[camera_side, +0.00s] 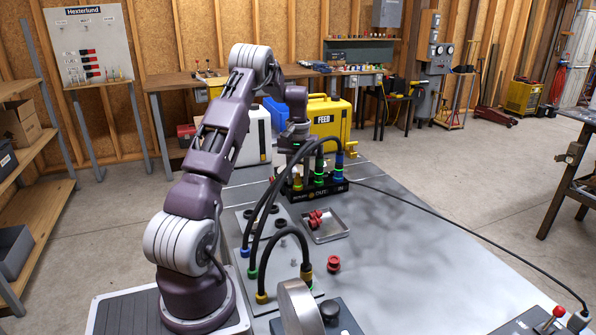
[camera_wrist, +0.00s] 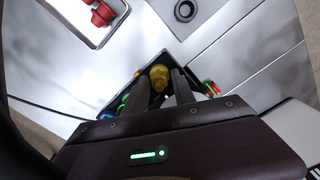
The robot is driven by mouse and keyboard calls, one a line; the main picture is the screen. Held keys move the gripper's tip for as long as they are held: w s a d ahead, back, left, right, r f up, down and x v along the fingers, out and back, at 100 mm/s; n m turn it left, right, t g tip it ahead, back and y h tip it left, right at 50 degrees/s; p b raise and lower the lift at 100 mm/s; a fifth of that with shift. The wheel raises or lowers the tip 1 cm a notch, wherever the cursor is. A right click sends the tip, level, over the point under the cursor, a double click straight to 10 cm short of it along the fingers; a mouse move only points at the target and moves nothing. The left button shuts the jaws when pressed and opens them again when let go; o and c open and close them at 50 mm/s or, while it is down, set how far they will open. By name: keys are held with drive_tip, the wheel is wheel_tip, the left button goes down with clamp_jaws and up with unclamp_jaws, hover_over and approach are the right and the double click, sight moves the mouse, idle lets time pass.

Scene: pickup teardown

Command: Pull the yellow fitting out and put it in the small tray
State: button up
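The yellow fitting (camera_wrist: 158,76) shows in the wrist view between the tips of my gripper's two dark fingers (camera_wrist: 160,88). The fingers stand apart, one on each side of it; whether they touch it I cannot tell. In the side view my gripper (camera_side: 297,160) points down at the left end of the black block marked OUT (camera_side: 322,192), and the fitting there is mostly hidden. Green (camera_side: 319,165) and blue (camera_side: 339,160) fittings with black hoses stand on the block to the right. The small metal tray (camera_side: 338,234) lies just in front of the block, holding red pieces (camera_side: 316,219).
Black hoses arch over the grey plate (camera_side: 285,252) left of the tray, ending in blue, green and yellow fittings. A red knob (camera_side: 333,264) stands on the table. A yellow FEED case (camera_side: 325,117) is behind the block.

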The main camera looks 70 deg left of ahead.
clamp_jaws()
unclamp_jaws()
drive_tip(key=shift+r, duration=0.1)
